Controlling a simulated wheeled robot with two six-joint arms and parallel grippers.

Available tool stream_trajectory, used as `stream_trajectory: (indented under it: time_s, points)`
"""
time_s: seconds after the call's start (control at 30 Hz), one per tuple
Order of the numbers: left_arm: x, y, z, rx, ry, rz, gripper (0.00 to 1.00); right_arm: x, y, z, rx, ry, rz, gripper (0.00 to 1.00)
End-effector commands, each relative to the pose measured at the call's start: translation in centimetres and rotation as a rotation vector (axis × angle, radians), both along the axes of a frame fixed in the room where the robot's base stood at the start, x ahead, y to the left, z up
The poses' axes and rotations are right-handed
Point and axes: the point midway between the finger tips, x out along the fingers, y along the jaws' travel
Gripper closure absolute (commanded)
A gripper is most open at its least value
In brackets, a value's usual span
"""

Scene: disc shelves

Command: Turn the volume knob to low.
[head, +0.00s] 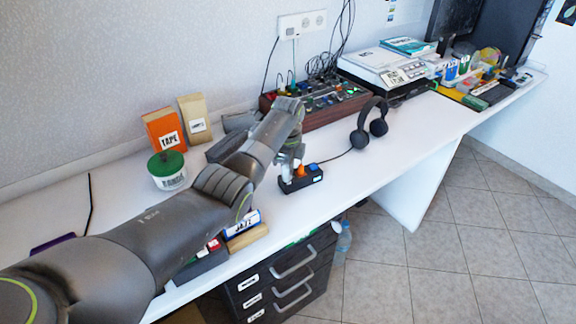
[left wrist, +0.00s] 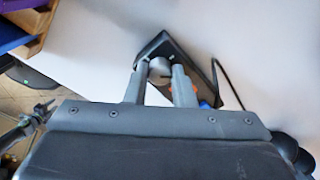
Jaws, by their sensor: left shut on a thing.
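A small black box (head: 302,182) stands on the white desk, with an orange part (head: 300,171) and a blue part at its right end. It also shows in the left wrist view as a dark angled casing (left wrist: 152,48). A round grey knob (left wrist: 158,68) sits on it, with a dark mark toward its right side. My left gripper (head: 287,166) reaches down over the box. In the left wrist view its two fingers (left wrist: 160,76) are closed on either side of the knob. In the head view the knob is hidden by the gripper, and I cannot read its setting labels.
Black headphones (head: 369,125) stand to the right, with a cable reaching the box. A mixer (head: 325,98) with many cables is behind. A green-lidded jar (head: 167,170) and an orange tape box (head: 165,130) stand at left. The desk's front edge is close to the box.

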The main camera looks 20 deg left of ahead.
Motion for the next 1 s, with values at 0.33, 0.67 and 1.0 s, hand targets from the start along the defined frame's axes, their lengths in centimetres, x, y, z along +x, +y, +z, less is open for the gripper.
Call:
stream_trajectory:
  time_s: [0.33, 0.67, 1.0]
  points:
    - [0.0, 0.0, 0.4, 0.001, 0.001, 0.324, 1.0, 0.1, 0.0, 3.1, 0.0, -0.001, -0.001, 0.64]
    - [0.0, 0.0, 0.2, 0.0, 0.0, 0.637, 1.0, -0.1, 0.0, 4.4, 0.0, 0.002, -0.001, 0.64]
    - [0.0, -0.1, 0.2, -0.001, 0.0, 0.959, 1.0, 0.0, 0.0, 5.2, 0.0, 0.002, -0.001, 0.64]
